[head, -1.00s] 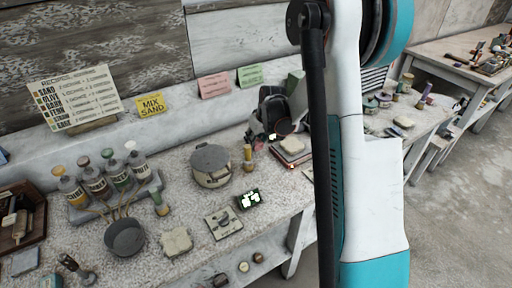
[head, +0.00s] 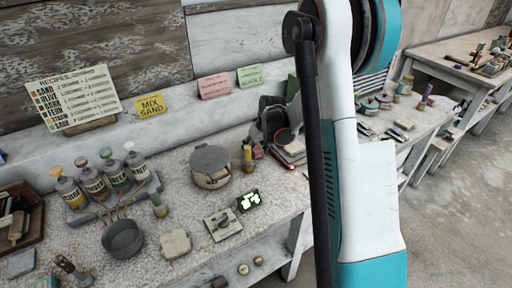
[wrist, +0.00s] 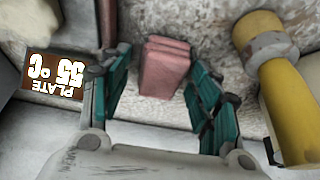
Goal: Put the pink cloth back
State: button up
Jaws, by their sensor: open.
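The pink cloth (wrist: 165,68) is a small folded stack in the upper middle of the wrist view. My gripper (wrist: 155,90) is open, with its teal-padded fingers on either side of the cloth. A gap shows between the cloth and the left finger; the right finger is close to it, and I cannot tell whether they touch. In the head view my dark gripper (head: 274,122) is over the back of the bench, partly behind my own arm. I cannot make out the cloth clearly there.
A yellow-bodied tool (wrist: 290,105) stands close to the right finger. A sign reading PLATE 55°C (wrist: 55,75) is left of the fingers. In the head view a lidded pot (head: 211,166) and several labelled bottles (head: 95,182) stand on the bench (head: 190,215).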

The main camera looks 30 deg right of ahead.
jog(key=shift+r, duration=0.15)
jog(key=p+v, duration=0.4)
jog(key=v, duration=0.8)
jog(key=shift+c, duration=0.4)
dwell(1.1)
